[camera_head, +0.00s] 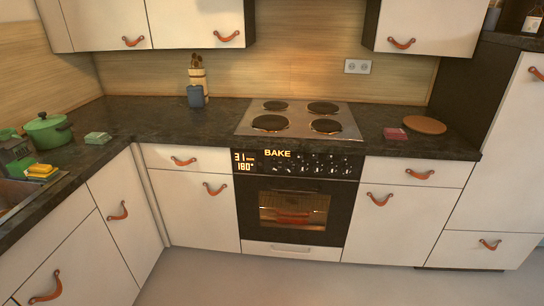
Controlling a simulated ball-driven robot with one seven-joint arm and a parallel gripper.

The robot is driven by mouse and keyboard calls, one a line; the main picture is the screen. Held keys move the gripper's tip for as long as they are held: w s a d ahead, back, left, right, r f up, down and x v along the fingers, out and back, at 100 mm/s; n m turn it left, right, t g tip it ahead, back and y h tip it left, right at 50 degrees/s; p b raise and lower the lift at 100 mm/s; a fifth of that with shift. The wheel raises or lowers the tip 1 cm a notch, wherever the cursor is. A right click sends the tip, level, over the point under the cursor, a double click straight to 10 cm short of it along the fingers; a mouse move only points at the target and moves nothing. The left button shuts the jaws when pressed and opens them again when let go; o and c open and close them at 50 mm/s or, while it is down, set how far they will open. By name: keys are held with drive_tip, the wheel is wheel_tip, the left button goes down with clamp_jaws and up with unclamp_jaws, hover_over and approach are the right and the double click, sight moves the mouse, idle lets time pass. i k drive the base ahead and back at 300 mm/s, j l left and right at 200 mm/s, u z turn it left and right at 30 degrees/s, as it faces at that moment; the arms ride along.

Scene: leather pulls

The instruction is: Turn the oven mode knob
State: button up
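The oven (290,239) is built in below the counter in the middle of the head view. Its black control panel (352,168) has a row of several small knobs (318,160). Glowing text reads BAKE above the panel, with 31 and 180° at its left. The knobs are too small to tell which one is the mode knob or how it points. The oven door is shut, and its window (293,210) shows a lit inside with something reddish on a rack. My gripper is not in view.
A cooktop (297,120) with several dark plates tops the oven. Cabinets with leather pulls stand both sides, all shut. A green pot (48,132) and sponges are at the left; a round wooden board (424,125) is at the right. The floor (290,284) before the oven is clear.

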sight(274, 165)
drive_tip(key=i+l+u, duration=0.1)
drive_tip(key=i+u, duration=0.15)
drive_tip(key=i, duration=0.35)
drive_tip(key=i+j, duration=1.2)
drive_tip(key=i, duration=0.15)
